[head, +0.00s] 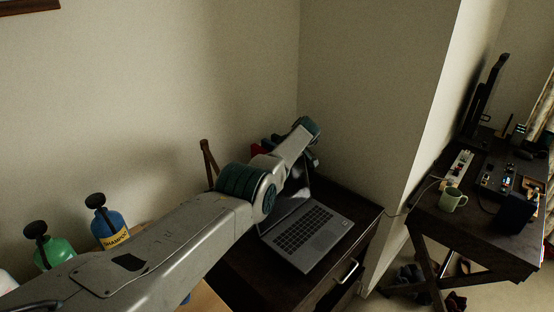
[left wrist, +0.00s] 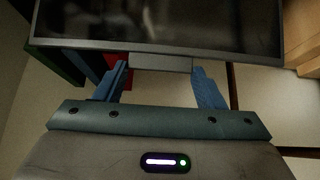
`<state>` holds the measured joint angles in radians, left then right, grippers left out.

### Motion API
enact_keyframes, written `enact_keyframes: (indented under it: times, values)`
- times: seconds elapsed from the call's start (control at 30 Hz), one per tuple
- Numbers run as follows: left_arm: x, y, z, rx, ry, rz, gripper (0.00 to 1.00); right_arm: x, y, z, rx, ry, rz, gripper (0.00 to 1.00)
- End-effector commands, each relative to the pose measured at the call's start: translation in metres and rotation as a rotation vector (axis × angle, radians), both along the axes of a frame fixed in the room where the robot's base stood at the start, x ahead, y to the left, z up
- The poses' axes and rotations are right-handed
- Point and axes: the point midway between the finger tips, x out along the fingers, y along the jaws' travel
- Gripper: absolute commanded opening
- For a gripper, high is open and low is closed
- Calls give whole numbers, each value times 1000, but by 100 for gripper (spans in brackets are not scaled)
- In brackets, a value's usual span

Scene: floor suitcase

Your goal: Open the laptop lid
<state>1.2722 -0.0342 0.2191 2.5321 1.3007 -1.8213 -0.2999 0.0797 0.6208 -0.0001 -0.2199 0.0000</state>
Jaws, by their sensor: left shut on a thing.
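The grey laptop (head: 305,232) sits on a dark cabinet, its keyboard facing up. Its lid (head: 293,207) stands raised, partly hidden behind my left arm. In the left wrist view the dark screen (left wrist: 160,22) fills the top, and its bezel runs across in front of my gripper. In the head view the gripper's fingers are mostly hidden near the top of the lid. My right gripper is not in view.
The dark cabinet (head: 340,262) has a metal handle in front. Green (head: 55,250) and blue (head: 108,228) pump bottles stand at left. A dark desk (head: 475,232) at right holds a green mug (head: 452,199) and a power strip. Walls rise close behind the laptop.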

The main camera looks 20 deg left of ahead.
Motion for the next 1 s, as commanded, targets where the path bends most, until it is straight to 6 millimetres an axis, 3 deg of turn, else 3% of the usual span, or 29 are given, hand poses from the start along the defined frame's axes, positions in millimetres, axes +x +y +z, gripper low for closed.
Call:
enact_keyframes:
  times: [0.27, 0.3, 0.4, 0.73, 1.0]
  values:
    - [1, -2, 3, -3, -4, -1, 22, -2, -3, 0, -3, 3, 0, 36]
    - [1, -2, 2, -3, -4, -1, 71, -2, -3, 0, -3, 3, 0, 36]
    - [1, -2, 2, -2, -3, -1, 85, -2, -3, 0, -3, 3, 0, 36]
    - [0, -3, 3, -1, -2, -1, 85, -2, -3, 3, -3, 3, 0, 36]
    - [-6, -17, 28, -1, -4, -1, 85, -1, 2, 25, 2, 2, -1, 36]
